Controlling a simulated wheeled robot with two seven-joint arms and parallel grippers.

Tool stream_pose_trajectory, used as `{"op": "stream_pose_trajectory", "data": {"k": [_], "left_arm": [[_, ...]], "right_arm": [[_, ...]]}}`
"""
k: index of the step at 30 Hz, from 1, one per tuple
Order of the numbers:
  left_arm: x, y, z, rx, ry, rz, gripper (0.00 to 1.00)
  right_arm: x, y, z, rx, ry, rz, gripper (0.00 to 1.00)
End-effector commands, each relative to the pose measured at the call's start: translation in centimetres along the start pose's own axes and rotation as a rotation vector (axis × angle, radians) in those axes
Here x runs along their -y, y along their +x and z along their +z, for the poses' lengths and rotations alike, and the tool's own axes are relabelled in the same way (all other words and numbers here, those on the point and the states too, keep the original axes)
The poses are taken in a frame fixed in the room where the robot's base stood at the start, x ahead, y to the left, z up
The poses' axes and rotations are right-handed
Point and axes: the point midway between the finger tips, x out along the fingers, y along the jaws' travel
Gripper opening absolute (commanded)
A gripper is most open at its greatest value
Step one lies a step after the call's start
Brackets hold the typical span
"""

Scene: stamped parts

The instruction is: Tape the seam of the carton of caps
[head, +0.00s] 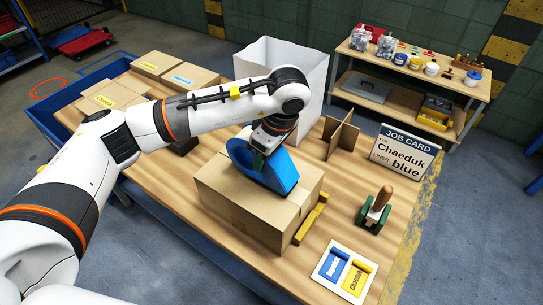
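The brown carton (240,200) stands on the wooden table, and its top looks closed. A blue tape dispenser (282,172) rests on or just above the far part of the carton's top; I cannot tell if it touches. My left gripper (262,152) points down at the dispenser and appears shut on it, with the fingertips mostly hidden. The dispenser and my arm cover part of the carton's top, so the seam and any tape there are hard to make out. My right gripper is not in view.
A yellow bar (311,219) lies along the carton's right side. A wooden-handled stamp (377,208), label tray (343,272), job card (403,152) and cardboard divider (341,138) stand to the right. A white bin (305,75) is behind; labelled cartons (160,65) are at the back left.

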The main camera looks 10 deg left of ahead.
Motion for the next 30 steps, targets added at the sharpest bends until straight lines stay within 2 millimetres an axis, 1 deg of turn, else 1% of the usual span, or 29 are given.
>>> {"op": "stream_pose_trajectory", "data": {"k": [30], "left_arm": [[0.0,0.8,3.5,0.002,-0.002,0.001,0.32]], "right_arm": [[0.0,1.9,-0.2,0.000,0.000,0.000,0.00]]}}
